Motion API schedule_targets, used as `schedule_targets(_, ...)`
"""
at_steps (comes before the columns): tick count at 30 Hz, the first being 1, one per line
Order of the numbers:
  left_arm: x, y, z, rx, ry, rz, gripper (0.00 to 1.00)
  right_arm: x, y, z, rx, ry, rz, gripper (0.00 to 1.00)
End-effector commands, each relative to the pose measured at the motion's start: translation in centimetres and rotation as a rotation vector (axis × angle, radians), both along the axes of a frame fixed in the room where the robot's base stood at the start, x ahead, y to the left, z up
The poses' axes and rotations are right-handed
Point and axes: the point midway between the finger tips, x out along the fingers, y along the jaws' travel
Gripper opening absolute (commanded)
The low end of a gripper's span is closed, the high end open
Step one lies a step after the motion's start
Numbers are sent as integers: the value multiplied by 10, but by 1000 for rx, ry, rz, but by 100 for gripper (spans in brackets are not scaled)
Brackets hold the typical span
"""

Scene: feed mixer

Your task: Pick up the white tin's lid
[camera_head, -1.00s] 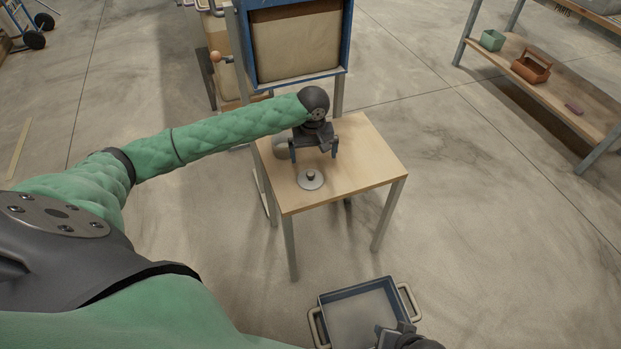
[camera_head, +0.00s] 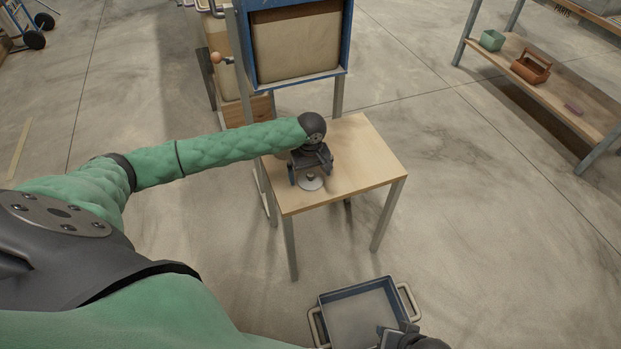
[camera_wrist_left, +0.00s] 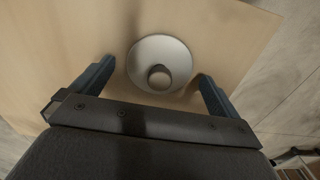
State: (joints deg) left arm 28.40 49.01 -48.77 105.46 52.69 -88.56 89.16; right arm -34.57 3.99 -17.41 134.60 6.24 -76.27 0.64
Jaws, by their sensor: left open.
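The lid (camera_head: 311,186), a pale round disc with a small knob in its middle, lies flat on the wooden table (camera_head: 365,160). In the left wrist view the lid (camera_wrist_left: 172,50) shows near the top middle, between my fingers. My left gripper (camera_head: 311,177) is open and empty, over the lid, with one finger on each side of it. I cannot tell whether the fingers touch the lid. The body of the white tin is not clearly seen, as my left wrist covers that part of the table. My right gripper (camera_head: 388,336) shows partly at the bottom, at the blue tray; its jaws are unclear.
The blue tray (camera_head: 322,306) with pale handles is low at the front. A blue-framed machine (camera_head: 240,50) stands behind the table. A shelf (camera_head: 548,88) at the right holds a green box (camera_head: 492,40) and an orange-brown carrier (camera_head: 531,66). The table's right side is clear.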

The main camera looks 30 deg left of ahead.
Motion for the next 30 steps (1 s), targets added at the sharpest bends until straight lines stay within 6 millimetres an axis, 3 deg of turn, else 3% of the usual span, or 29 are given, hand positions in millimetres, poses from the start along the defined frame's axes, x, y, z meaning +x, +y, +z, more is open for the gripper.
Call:
schedule_targets(9, 0, 0, -5, 0, 0, 0, 98, -1, 0, 0, -1, 1, 0, 36)
schedule_targets(16, 0, 0, -5, 0, 0, -1, 53, -1, 0, 0, -1, 2, 0, 36)
schedule_targets(25, 0, 0, -2, -1, -1, -1, 53, 0, -1, 0, -1, 2, -1, 36)
schedule_targets(30, 1, 0, 14, -1, -1, -2, 53, 0, 0, -2, 2, -1, -1, 36)
